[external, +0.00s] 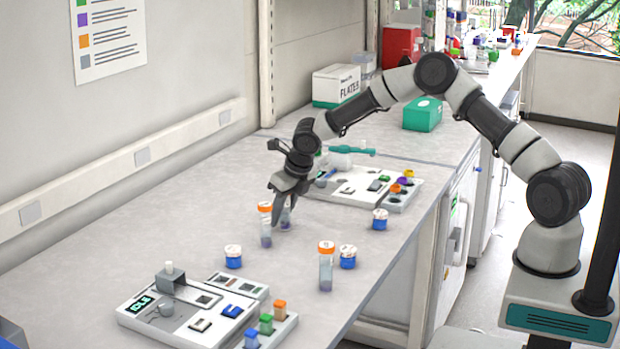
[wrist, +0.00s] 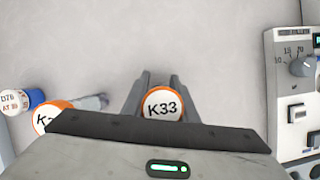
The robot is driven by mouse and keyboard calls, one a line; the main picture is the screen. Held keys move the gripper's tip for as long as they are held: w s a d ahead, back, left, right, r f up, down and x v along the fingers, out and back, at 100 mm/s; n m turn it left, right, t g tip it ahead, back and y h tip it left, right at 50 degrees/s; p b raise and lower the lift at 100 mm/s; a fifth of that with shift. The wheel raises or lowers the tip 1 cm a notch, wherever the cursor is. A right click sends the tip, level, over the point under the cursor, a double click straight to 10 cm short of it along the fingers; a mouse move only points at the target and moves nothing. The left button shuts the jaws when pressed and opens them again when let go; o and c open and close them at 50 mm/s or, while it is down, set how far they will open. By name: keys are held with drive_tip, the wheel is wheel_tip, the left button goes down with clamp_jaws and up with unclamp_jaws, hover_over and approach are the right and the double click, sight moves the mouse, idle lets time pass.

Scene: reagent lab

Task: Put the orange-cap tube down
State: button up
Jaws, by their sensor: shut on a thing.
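My gripper (external: 287,203) points down over the bench and is shut on an orange-cap tube (external: 286,218). In the wrist view its cap (wrist: 162,104), marked K33, sits upright between the two fingers (wrist: 160,95). In the external view the fingers hide that cap, and only the lower tube shows, close to the bench top. I cannot tell whether its base touches. A second orange-cap tube (external: 265,228) stands just left of it; it also shows in the wrist view (wrist: 50,114), partly hidden by my gripper. A third orange-cap tube (external: 326,268) stands nearer the camera.
Blue-based, white-lidded jars stand left (external: 233,257), in front (external: 348,257) and right (external: 380,219). A white device (external: 350,187) lies behind to the right; another (external: 170,318) lies at the front left. The bench (external: 130,255) is clear toward the wall.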

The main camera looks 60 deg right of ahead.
drive_tip(key=shift+f, duration=0.15)
drive_tip(key=o, duration=1)
drive_tip(key=shift+o, duration=0.2)
drive_tip(key=shift+r, duration=0.25)
drive_tip(key=v, duration=1.1)
drive_tip(key=shift+s+r, duration=0.3)
drive_tip(key=shift+r, duration=0.05)
